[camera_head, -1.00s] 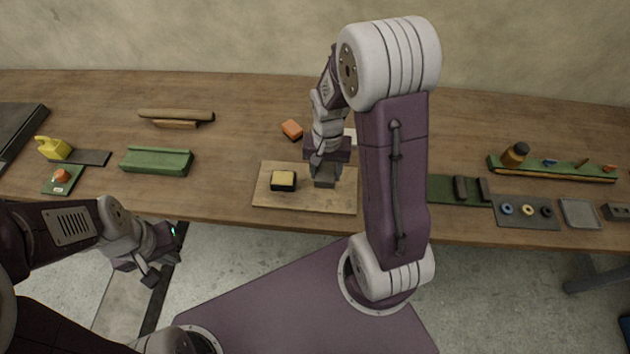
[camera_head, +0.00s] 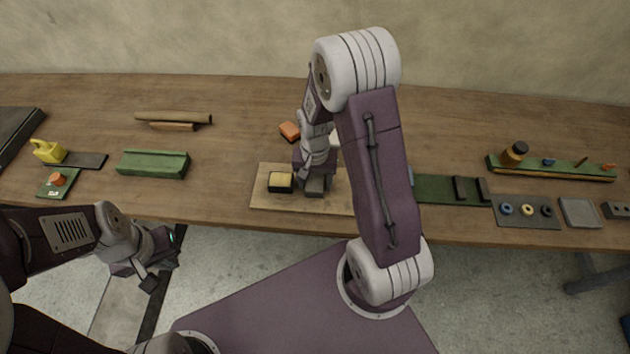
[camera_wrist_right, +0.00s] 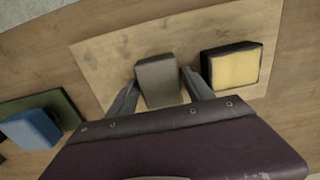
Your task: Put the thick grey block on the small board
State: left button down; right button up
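The thick grey block (camera_wrist_right: 160,80) is between the fingers of my right gripper (camera_wrist_right: 160,85), which touch its sides in the wrist view. In the head view the right gripper (camera_head: 314,180) and grey block (camera_head: 314,191) are over the light wooden board (camera_head: 262,200), right of a yellow-topped black block (camera_head: 281,182). I cannot tell whether the grey block touches the board. A green board (camera_head: 430,188) lies to the right, partly hidden by my right arm. My left gripper (camera_head: 162,268) is in front of the table; its fingertip gap is unclear.
A blue block (camera_wrist_right: 30,130) sits on the green board, with dark upright pieces (camera_head: 460,188) on its right part. An orange block (camera_head: 289,131) lies behind the wooden board. A green trough (camera_head: 153,164) is at left. A grey tray with rings (camera_head: 527,222) is at right.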

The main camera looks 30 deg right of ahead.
aim_at(315, 182)
jog(key=shift+o, duration=0.2)
notch_tip(315, 182, up, 12)
jog(key=p, duration=0.2)
jog(key=s+a+n+p, duration=0.1)
jog(key=s+a+n, duration=0.1)
jog(key=s+n, duration=0.1)
jog(key=s+a+n+t, duration=0.1)
jog(key=s+a+n, duration=0.1)
jog(key=s, duration=0.4)
jog(key=shift+r+n+p, duration=0.25)
jog(key=shift+n+p, duration=0.15)
jog(key=shift+n, duration=0.2)
dwell(0.5)
